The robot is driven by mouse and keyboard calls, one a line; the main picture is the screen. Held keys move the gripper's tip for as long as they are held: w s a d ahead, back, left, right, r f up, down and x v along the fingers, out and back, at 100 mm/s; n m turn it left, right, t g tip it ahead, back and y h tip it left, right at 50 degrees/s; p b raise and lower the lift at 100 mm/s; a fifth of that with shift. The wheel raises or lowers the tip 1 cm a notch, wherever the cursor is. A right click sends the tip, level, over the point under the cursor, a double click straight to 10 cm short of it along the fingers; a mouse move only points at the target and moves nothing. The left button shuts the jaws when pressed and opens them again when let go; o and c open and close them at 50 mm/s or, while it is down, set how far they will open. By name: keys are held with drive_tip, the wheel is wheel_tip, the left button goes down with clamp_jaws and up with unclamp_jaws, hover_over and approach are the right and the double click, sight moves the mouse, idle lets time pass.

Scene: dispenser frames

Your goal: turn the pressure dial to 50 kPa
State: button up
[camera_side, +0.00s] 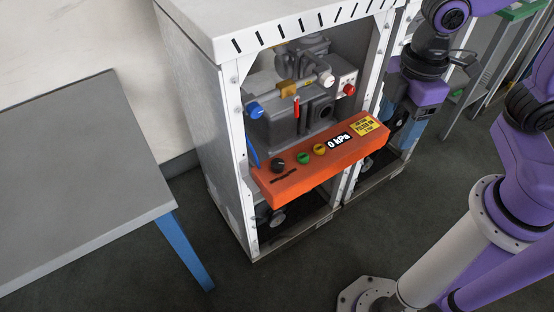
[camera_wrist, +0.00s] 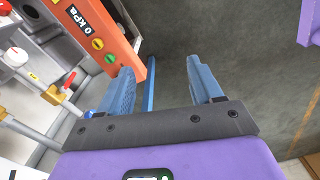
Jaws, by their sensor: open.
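The pressure dial is a black round knob (camera_side: 277,165) at the left end of the orange panel (camera_side: 300,181) in the side view. The panel's display (camera_side: 339,141) reads 0 kPa; it shows in the wrist view too (camera_wrist: 83,28). My gripper (camera_side: 402,138) is open and empty, to the right of the panel in the side view and apart from the dial. In the wrist view its blue fingers (camera_wrist: 160,72) are wide apart over dark floor. The dial cannot be made out there; the left finger covers the area beyond the green button.
A green button (camera_side: 303,158) and a yellow button (camera_side: 319,149) sit between dial and display. A yellow label (camera_side: 363,127) is at the panel's right end. Pump parts with a blue knob (camera_side: 256,111) and red knob (camera_side: 349,90) stand behind. White cabinet posts flank the panel. A grey table (camera_side: 85,190) stands left.

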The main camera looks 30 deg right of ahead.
drive_tip(key=w+a+f+n, duration=0.3)
drive_tip(key=w+a, duration=0.4)
drive_tip(key=w, duration=0.3)
drive_tip(key=n, duration=0.3)
hover_over(277, 163)
wheel_tip(277, 163, down, 5)
wheel_tip(277, 163, down, 18)
drive_tip(key=shift+r, duration=0.1)
drive_tip(key=c, duration=1.1)
